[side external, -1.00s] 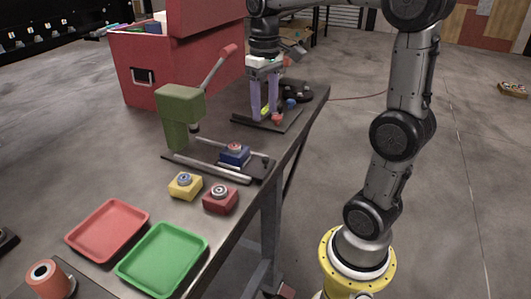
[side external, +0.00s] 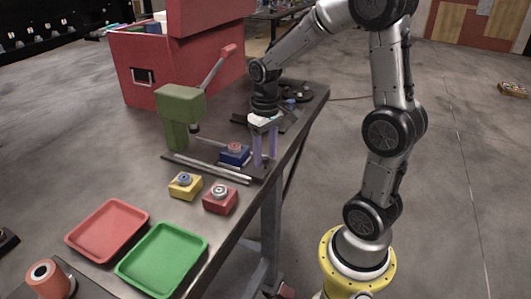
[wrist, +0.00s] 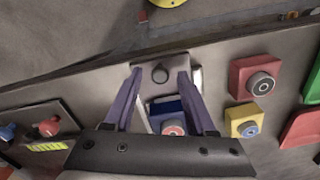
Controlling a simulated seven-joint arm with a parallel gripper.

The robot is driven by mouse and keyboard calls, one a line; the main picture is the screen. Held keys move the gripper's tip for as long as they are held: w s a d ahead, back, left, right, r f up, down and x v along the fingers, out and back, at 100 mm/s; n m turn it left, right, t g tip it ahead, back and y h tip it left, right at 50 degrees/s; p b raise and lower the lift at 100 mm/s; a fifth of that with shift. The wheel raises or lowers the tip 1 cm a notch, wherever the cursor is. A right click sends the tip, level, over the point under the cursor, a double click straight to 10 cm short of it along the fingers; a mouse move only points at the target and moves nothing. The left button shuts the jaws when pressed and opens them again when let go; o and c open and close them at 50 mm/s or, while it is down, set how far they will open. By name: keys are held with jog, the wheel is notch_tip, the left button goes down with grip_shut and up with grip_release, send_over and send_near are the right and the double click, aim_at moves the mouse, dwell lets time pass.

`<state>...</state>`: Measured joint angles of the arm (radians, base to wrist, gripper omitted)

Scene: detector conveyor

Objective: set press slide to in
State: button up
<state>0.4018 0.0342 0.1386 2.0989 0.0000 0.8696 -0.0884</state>
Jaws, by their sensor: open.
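The green press (side external: 181,108) stands on the table with its red-tipped lever raised. Its slide sits on a dark base with pale rails (side external: 215,170), and the blue block (side external: 235,154) with a round top rides on it, out to the right of the press head. My gripper (side external: 265,162) is open and points down at the outer end of the slide.
A yellow block (side external: 185,186) and a red block (side external: 220,199) sit close in front of the slide. Red (side external: 107,230) and green (side external: 162,259) trays lie nearer. A red toolbox (side external: 150,70) stands behind the press. The table edge is close to my gripper.

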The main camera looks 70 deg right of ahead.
grip_shut()
dwell(0.3)
dwell(1.2)
